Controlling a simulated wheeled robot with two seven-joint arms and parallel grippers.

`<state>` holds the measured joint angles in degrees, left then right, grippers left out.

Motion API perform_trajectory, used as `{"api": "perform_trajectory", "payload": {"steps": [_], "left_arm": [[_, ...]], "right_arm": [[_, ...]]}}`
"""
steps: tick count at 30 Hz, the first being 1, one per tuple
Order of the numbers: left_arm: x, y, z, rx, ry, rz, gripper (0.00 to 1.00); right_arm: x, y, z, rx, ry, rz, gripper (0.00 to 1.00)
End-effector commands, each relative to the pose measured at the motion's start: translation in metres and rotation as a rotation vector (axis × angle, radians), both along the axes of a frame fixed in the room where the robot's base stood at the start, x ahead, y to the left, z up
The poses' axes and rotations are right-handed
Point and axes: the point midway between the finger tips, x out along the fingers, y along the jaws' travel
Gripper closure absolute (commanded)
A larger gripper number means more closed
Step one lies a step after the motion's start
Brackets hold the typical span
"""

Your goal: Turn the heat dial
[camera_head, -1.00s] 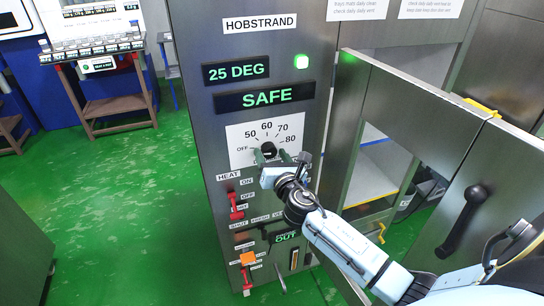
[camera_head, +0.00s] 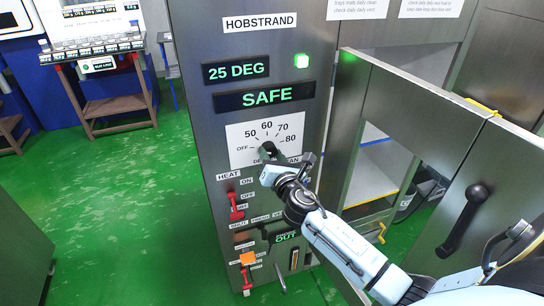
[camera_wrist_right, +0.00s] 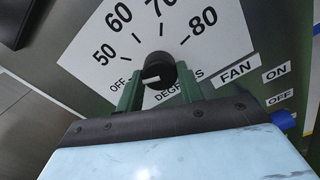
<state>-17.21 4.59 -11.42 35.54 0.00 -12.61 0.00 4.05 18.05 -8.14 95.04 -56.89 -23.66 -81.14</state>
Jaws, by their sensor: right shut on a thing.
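The heat dial is a black round knob (camera_head: 268,149) on a white scale plate (camera_head: 246,135) marked OFF, 50, 60, 70 and 80. It also shows in the right wrist view (camera_wrist_right: 160,70), where its white pointer mark points left toward OFF. My right gripper (camera_head: 267,159) is at the dial from below. In the right wrist view its green fingers (camera_wrist_right: 158,82) stand on either side of the knob, shut on it. The gripper hides the lower part of the scale plate in the head view. My left gripper is not in view.
Red switches (camera_head: 236,207) sit below the dial. An open metal door (camera_head: 420,120) with a black handle (camera_head: 466,220) stands right, near my arm. Green floor is clear left.

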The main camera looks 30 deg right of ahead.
Motion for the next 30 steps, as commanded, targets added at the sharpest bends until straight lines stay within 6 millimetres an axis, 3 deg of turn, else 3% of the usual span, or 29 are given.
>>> {"api": "perform_trajectory", "payload": {"steps": [30], "left_arm": [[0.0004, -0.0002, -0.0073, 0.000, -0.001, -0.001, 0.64]], "right_arm": [[0.0000, 0.0002, 0.0011, 0.933, -0.225, -0.002, 0.86]]}}
